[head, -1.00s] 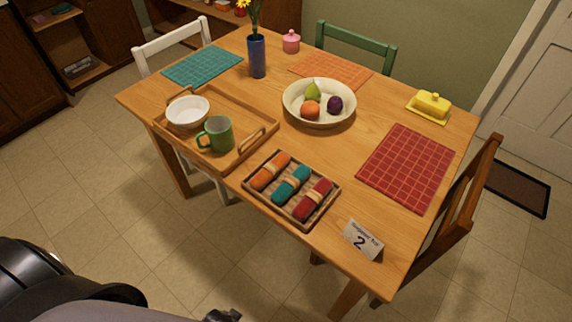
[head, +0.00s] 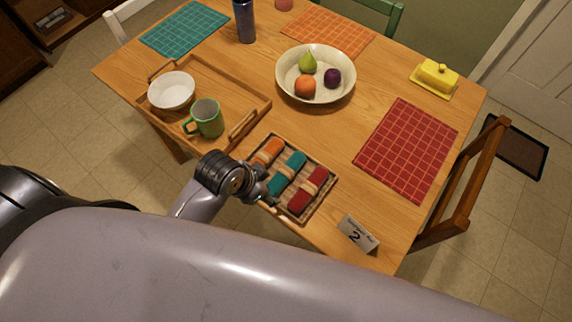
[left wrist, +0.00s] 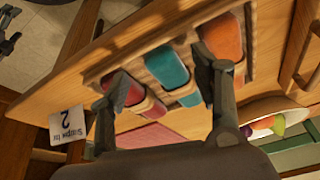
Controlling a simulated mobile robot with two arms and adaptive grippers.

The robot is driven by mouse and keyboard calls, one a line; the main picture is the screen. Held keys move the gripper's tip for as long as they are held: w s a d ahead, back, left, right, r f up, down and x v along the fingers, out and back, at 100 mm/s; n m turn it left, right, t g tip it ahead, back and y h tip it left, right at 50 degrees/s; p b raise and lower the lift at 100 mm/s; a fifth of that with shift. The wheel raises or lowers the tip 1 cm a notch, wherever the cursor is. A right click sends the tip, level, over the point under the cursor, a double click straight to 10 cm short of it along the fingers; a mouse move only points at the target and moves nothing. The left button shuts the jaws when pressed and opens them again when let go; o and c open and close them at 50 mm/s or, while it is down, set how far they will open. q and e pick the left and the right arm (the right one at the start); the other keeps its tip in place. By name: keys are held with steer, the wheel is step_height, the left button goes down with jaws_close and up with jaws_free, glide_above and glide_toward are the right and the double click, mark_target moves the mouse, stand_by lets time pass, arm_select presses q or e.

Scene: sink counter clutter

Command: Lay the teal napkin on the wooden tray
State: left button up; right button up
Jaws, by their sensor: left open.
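The teal napkin (head: 286,174) is rolled, with a tan band around it. It lies in the middle of a small woven basket (head: 327,192), between an orange roll (head: 268,151) and a red roll (head: 307,190). My left gripper (head: 264,187) is at the basket's near side. In the left wrist view its open fingers (left wrist: 160,72) are on either side of the teal napkin (left wrist: 168,66), with no grip on it visible. The wooden tray (head: 232,97) lies left of the basket. A dark part at the wrist view's upper left may be my right gripper (left wrist: 9,38); its state is unclear.
The tray bears a white bowl (head: 171,91) and a green mug (head: 207,118); its right part is bare. A fruit bowl (head: 316,88) stands behind the basket. A card marked 2 (head: 357,234) stands at the near right edge. A red mat (head: 407,149) lies right.

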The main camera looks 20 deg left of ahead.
arm_select(q)
steer(key=w+d+r+m+g+h, duration=0.1)
steer(key=w+d+r+m, duration=0.3)
steer(key=m, duration=0.4)
steer(key=w+d+r+m+h, duration=0.1)
steer(key=d+r+m, duration=0.4)
steer(key=m, duration=0.4)
steer(key=w+a+r+m+g+y, duration=0.3)
steer(key=a+r+m, duration=0.35)
steer(key=m, duration=0.95)
steer(key=y+p, duration=0.1)
steer(key=p, duration=0.1)
glide_above(286, 171)
steer(key=f, duration=1.2)
steer(key=shift+s+a+f, duration=0.25)
steer(key=f, duration=0.1)
steer(key=f+p, duration=0.1)
steer(key=f, duration=0.2)
steer(key=shift+w+d+f, duration=0.2)
steer(key=shift+d+f, duration=0.05)
steer(key=shift+f, duration=0.6)
arm_select(e)
steer(key=r, duration=0.3)
steer(key=shift+w+d+r, duration=0.1)
steer(key=shift+d+r, duration=0.1)
steer(key=shift+d, duration=0.1)
arm_select(q)
steer(key=shift+c, duration=0.5)
